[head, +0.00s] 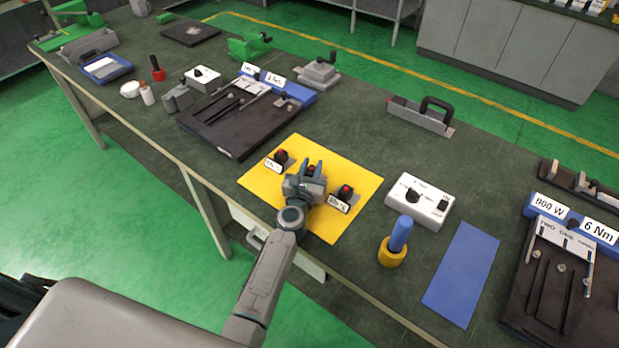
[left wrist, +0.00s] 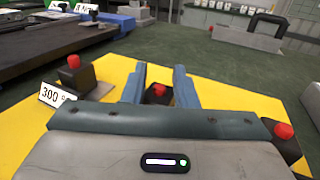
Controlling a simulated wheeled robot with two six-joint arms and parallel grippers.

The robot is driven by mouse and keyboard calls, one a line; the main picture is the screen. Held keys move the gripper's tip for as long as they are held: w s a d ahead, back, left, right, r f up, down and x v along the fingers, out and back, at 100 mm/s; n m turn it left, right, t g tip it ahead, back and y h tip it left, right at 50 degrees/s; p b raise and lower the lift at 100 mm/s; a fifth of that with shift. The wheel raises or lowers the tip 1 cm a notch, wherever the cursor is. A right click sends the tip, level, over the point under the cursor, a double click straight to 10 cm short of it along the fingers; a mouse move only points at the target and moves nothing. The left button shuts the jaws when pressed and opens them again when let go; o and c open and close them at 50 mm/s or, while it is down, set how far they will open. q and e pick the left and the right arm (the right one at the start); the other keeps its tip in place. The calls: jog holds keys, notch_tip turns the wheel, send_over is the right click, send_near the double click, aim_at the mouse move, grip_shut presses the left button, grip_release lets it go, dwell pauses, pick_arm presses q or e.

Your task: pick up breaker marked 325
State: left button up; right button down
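Three black breakers with red tops stand on a yellow mat (head: 358,180). The left breaker (head: 280,159) has a tag that reads 300 in the left wrist view (left wrist: 76,77). The right breaker (head: 344,194) has a white tag too small to read surely; its red top shows at the right of the left wrist view (left wrist: 284,131). The middle breaker (left wrist: 157,95) shows between my fingers; its tag is hidden, and I see no readable 325. My left gripper (head: 309,170) is open over the mat's middle. I cannot tell whether the fingers touch the middle breaker. My right gripper is not in view.
The left and right breakers stand close on either side of my left gripper. A white control box (head: 419,201), a blue cylinder in a yellow ring (head: 392,253) and a blue mat (head: 460,274) lie to the right. A dark heating fixture (head: 235,125) lies behind, to the left.

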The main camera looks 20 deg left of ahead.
pick_arm(q)
grip_shut()
